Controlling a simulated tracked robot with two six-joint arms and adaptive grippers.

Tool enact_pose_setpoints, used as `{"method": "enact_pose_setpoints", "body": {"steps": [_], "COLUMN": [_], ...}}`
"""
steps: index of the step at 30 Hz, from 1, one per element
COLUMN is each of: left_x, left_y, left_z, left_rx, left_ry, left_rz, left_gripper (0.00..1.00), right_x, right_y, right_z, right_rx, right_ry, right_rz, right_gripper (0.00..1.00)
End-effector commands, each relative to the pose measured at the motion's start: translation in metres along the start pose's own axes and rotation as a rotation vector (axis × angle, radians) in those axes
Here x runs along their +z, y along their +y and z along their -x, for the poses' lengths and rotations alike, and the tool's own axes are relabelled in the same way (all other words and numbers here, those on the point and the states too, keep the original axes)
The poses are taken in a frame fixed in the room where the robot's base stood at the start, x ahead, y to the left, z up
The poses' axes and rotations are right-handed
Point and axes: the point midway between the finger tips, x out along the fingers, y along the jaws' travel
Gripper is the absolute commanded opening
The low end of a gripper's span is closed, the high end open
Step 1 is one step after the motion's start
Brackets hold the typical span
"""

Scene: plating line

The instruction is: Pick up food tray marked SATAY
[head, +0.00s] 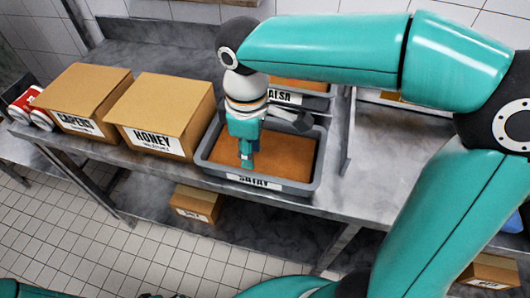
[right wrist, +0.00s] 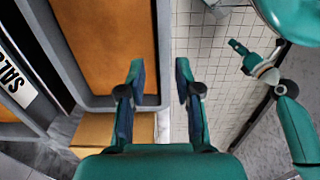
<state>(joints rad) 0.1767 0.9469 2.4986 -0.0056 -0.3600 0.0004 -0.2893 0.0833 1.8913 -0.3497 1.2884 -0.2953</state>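The grey food tray marked SATAY (head: 313,180), filled with something orange-brown, stands on the steel counter with its label on the front wall. My right gripper (head: 246,160) points down over its front part. In the right wrist view my right gripper (right wrist: 160,72) has its two fingers apart, with a wall of the tray (right wrist: 163,45) showing in the gap between them. I cannot tell whether the fingers touch the wall. My left gripper seems to show small in the right wrist view (right wrist: 250,58), away from the tray; its finger state is unclear.
Boxes marked HONEY (head: 160,112) and CAPERS (head: 85,97) stand left of the tray, HONEY close beside it. Another tray with a partly hidden label (head: 284,97) sits right behind. A bare steel counter (head: 385,150) lies to the right.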

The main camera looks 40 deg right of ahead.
Motion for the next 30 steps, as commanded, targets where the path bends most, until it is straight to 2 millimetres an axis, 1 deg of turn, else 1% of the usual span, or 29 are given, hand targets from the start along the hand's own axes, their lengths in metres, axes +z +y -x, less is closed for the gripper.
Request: {"method": "enact_pose_setpoints", "body": {"steps": [1,3,11,19,22,28,29,30], "left_x": [0.0,0.0,0.0,0.0,0.0,0.0,0.0,0.0], "left_y": [0.0,-0.001,0.0,0.0,0.0,0.0,0.0,0.0], "left_z": [-0.001,-0.001,0.0,0.001,0.001,0.001,0.001,0.001], "left_rx": [0.0,0.0,0.0,0.0,0.0,0.0,0.0,0.0], "left_ry": [0.0,0.0,0.0,0.0,0.0,0.0,0.0,0.0], "left_rz": [0.0,0.0,0.0,0.0,0.0,0.0,0.0,0.0], "left_gripper": [0.4,0.4,0.4,0.4,0.4,0.4,0.4,0.4], "right_x": [0.0,-0.001,-0.001,0.001,0.001,0.0,0.0,0.0], "right_y": [0.0,0.0,0.0,0.001,0.001,0.001,0.001,0.001], "right_z": [-0.009,-0.017,-0.032,-0.069,-0.075,-0.075,-0.075,-0.075], "right_rx": [-0.002,-0.001,-0.001,-0.002,-0.001,0.0,0.0,0.0], "right_ry": [-0.004,-0.002,-0.002,-0.002,0.0,0.001,0.001,0.001], "right_rz": [0.001,0.002,0.003,0.003,0.004,0.005,0.005,0.005], "right_gripper": [0.33,0.33,0.33,0.33,0.33,0.33,0.32,0.25]}}
